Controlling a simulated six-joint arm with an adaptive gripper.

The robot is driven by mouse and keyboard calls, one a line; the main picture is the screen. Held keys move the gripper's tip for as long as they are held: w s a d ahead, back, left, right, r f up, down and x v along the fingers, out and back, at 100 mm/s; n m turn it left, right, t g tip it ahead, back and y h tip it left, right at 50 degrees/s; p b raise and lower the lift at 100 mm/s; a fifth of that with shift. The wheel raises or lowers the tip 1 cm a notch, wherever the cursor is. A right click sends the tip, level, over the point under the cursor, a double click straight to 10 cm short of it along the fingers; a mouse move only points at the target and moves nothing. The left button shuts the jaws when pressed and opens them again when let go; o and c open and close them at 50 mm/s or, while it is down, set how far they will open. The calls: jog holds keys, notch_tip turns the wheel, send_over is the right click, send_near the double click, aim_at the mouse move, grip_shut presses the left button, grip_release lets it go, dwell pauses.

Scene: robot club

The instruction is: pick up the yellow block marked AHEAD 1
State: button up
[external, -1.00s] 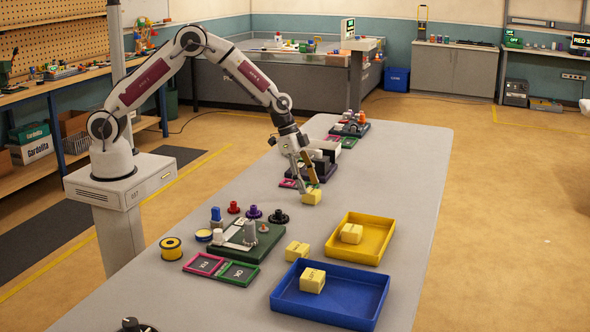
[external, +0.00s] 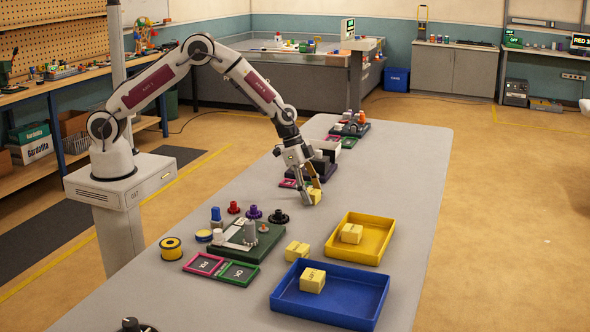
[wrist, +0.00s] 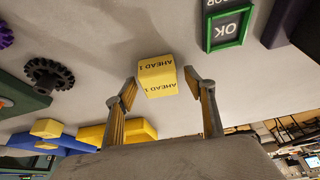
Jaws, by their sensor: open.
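The yellow block marked AHEAD 1 (wrist: 157,78) lies on the grey table, its lettering readable in the wrist view. In the external view the block (external: 315,196) is partly hidden by my gripper (external: 311,196). In the wrist view my gripper (wrist: 161,88) is open, with one finger on each side of the block and gaps showing between fingers and block. The block lies around the fingertips, and I cannot tell how deep it is between them.
A black toothed wheel (external: 278,217) stands left of the block. A green-framed OK plate (wrist: 228,29) lies beyond it. The yellow tray (external: 384,222) and blue tray (external: 377,295) each hold a yellow block; another yellow block (external: 297,250) lies on the table. The table right of my gripper is clear.

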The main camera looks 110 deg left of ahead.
aim_at(312, 191)
jog(key=c, duration=1.2)
jog(key=shift+r, duration=0.1)
jog(key=shift+r, duration=4.9)
